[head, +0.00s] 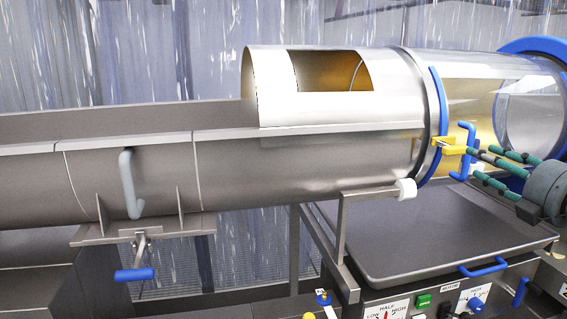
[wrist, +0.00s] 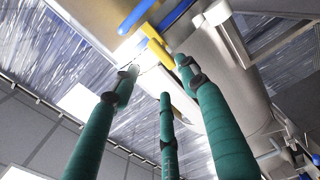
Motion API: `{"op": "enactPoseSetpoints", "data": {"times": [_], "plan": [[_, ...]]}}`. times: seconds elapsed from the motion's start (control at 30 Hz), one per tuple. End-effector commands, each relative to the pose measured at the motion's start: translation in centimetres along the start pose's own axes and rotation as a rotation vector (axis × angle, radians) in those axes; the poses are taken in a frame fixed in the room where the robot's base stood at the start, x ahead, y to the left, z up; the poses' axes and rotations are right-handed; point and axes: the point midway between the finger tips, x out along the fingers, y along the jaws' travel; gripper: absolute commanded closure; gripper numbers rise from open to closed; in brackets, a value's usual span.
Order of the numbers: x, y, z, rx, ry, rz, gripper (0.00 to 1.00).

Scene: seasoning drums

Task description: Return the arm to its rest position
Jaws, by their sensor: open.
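My gripper (head: 476,163) is at the right of the head view, with green, dark-banded fingers pointing left toward the drum. In the wrist view its three fingers (wrist: 159,77) are spread, with nothing between them. The fingertips are close to a blue handle (head: 464,138) and a yellow latch (head: 447,146) on the drum's blue-ringed joint. I cannot tell whether they touch. The yellow latch also shows beyond the fingertips in the wrist view (wrist: 157,46), beside a blue bar (wrist: 137,16). Most of the arm is out of view.
The steel drum (head: 340,145) has an opening on top and a clear section (head: 480,85) at right. Below are a steel tray (head: 430,240) with a blue handle and a control panel (head: 440,300). A grey-handled bracket (head: 130,185) is at left.

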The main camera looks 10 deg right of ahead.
Motion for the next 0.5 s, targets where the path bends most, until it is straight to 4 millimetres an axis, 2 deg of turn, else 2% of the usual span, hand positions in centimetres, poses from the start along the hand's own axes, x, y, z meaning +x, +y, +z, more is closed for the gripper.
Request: {"op": "enactPoseSetpoints", "data": {"times": [0.03,0.3,0.43,0.5], "plan": [[1.3,-0.1,-0.1,0.001,0.005,-0.001,0.56],[7.0,0.0,-0.1,0.001,0.002,0.000,0.56],[9.2,-0.1,0.0,0.001,0.001,0.000,0.56],[8.9,0.5,0.2,0.093,-0.003,-0.002,0.56]]}}
